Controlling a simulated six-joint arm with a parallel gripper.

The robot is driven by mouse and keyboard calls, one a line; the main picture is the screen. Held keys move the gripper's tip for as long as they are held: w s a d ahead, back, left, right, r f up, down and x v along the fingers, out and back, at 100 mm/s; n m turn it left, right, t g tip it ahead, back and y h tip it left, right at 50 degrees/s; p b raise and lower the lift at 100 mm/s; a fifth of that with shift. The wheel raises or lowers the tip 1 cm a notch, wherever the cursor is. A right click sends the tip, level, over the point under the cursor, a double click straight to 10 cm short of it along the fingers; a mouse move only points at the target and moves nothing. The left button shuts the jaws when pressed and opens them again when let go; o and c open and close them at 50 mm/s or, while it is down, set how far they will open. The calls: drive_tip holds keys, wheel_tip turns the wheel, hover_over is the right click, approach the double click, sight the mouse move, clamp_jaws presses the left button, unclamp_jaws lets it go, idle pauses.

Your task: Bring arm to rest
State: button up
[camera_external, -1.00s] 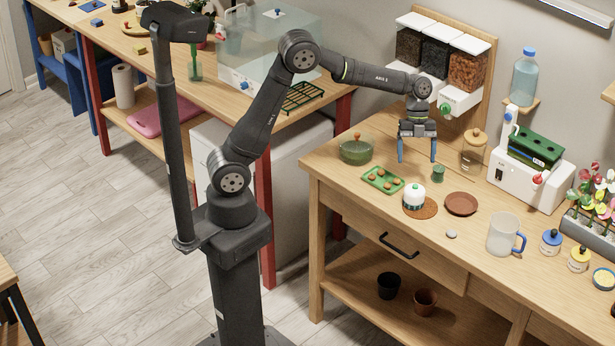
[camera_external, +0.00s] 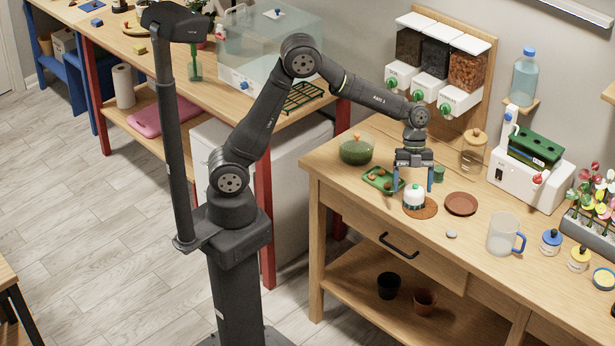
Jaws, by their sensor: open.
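My gripper (camera_external: 413,187) hangs pointing down over the wooden bench (camera_external: 340,184), its two blue fingers spread apart. In this view the fingers stand just behind and above a white pot with a green top (camera_external: 413,197), which sits on a round cork mat (camera_external: 420,211). I see nothing held between the fingers. Whether they touch the bench or the pot cannot be told. The fingers partly hide a green tray (camera_external: 378,181) with small brown balls.
A green bowl (camera_external: 356,151) stands left of the gripper, a small green cup (camera_external: 438,174) and a brown saucer (camera_external: 461,204) right of it. A frosted mug (camera_external: 504,234) stands farther right.

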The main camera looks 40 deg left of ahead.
drive_tip(key=s+d+r, duration=0.2)
drive_tip(key=s+r, duration=0.3)
drive_tip(key=s, duration=0.2)
drive_tip(key=w+a+n+t, duration=0.1)
drive_tip(key=w+a+n, duration=0.2)
drive_tip(key=a, duration=0.7)
drive_tip(key=w+a+n+t+h, duration=0.1)
drive_tip(key=w+a+n, duration=0.2)
drive_tip(key=w+a, duration=0.5)
drive_tip(key=w+a+n+t, duration=0.1)
drive_tip(key=w+a+n, duration=0.2)
drive_tip(key=a, duration=0.9)
drive_tip(key=shift+w+a+f, duration=0.1)
drive_tip(key=shift+w+f, duration=0.05)
drive_tip(key=shift+w, duration=0.6)
drive_tip(key=shift+w+f, duration=0.1)
drive_tip(key=shift+w, duration=0.65)
drive_tip(key=a+n+t, duration=0.1)
drive_tip(key=a+n, duration=0.1)
drive_tip(key=a, duration=0.9)
drive_tip(key=shift+w+a+n, duration=0.15)
drive_tip(key=shift+w+n, duration=0.1)
drive_tip(key=shift+n, duration=0.15)
drive_tip(key=shift+o, duration=0.5)
